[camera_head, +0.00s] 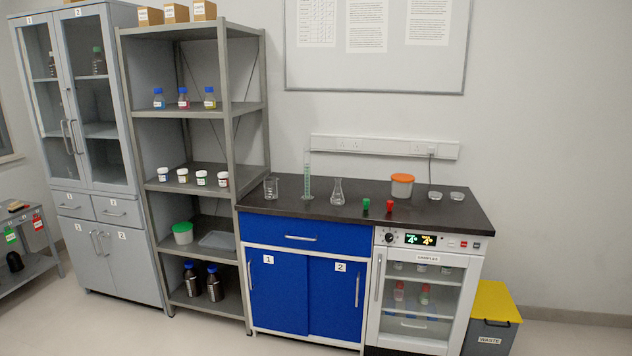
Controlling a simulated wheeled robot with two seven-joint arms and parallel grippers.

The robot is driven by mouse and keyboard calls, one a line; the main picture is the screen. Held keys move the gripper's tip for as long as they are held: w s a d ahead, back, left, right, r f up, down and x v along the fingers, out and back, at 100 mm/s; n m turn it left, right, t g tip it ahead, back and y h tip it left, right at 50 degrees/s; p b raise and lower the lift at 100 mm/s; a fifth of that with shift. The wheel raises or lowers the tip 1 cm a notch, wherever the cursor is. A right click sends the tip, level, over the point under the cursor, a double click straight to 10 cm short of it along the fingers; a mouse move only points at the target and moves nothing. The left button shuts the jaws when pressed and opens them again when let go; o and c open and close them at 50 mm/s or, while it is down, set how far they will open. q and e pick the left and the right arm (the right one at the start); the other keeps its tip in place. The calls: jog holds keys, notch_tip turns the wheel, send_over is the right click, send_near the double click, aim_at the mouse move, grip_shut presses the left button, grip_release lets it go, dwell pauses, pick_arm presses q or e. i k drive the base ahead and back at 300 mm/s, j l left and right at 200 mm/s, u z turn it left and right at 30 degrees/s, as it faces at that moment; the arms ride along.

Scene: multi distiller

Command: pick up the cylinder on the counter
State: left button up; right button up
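A tall, thin, clear graduated cylinder (307,178) stands upright on the black counter (260,202), near its back left part. A glass beaker (271,188) stands to its left and a conical flask (338,191) to its right, both apart from it. Neither of my grippers shows in the head view.
A grey shelf rack (228,120) adjoins the counter's left. A yellow-lidded waste bin (492,310) stands at right. Floor in front is clear.

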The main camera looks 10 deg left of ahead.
aim_at(307, 150)
jog(key=i+u, duration=0.1)
jog(key=i, duration=0.55)
jog(key=i+l+u, duration=0.15)
jog(key=i, duration=0.5)
